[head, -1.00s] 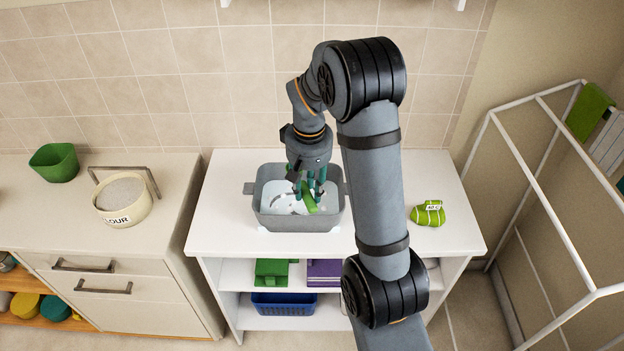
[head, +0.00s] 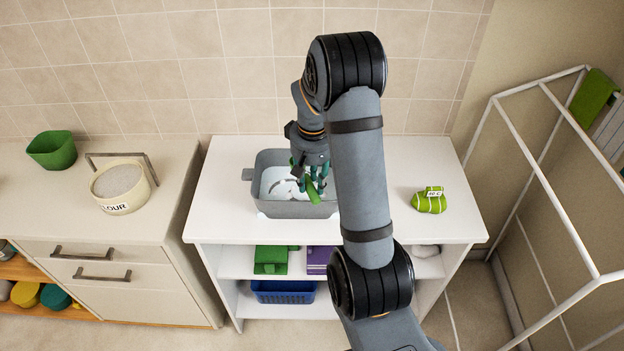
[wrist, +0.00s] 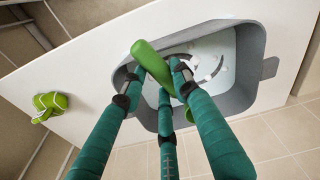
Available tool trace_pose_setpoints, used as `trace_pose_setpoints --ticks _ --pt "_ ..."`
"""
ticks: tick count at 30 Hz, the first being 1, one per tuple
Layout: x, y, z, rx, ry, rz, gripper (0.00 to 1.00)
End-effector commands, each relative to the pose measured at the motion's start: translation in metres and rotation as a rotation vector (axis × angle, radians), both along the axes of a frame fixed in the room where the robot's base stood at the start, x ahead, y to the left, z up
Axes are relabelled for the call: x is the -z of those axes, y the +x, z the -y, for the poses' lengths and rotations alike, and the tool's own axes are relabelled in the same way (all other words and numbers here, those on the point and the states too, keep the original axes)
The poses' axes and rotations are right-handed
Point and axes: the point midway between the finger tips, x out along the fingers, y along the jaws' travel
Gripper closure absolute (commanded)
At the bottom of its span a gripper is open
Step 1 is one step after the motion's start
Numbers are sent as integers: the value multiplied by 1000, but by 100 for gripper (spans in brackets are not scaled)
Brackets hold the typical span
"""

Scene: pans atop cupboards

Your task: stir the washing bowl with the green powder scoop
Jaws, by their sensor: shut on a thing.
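The grey washing bowl (head: 296,208) stands on the white shelf unit's top, with white, whitish-looking contents and some darker curved marks inside. It also shows in the wrist view (wrist: 255,52). My gripper (head: 311,184) is over the right part of the bowl, its teal fingers reaching down. In the wrist view my gripper (wrist: 160,82) is shut on the green powder scoop (wrist: 150,60), whose rounded end sticks up between the fingers. In the head view the scoop (head: 313,193) is tilted at the fingers. Its lower end is largely hidden, so I cannot tell its depth.
A flour tub (head: 122,189) and a green pot (head: 52,150) stand on the left counter. A white rack (head: 540,170) stands at the right.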

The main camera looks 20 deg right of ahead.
Motion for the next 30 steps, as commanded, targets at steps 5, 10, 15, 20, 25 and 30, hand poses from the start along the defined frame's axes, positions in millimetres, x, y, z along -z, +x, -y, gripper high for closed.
trace_pose_setpoints --ticks 5,10,15,20,25,30 --pt "20 1 0 1 0 -1 95" --pt "35 2 1 0 0 -2 100" --pt "53 2 1 0 0 -8 100" --pt "68 2 1 2 2 -12 100" --pt "83 3 2 1 2 -13 100" --pt "94 4 1 1 2 -13 100"
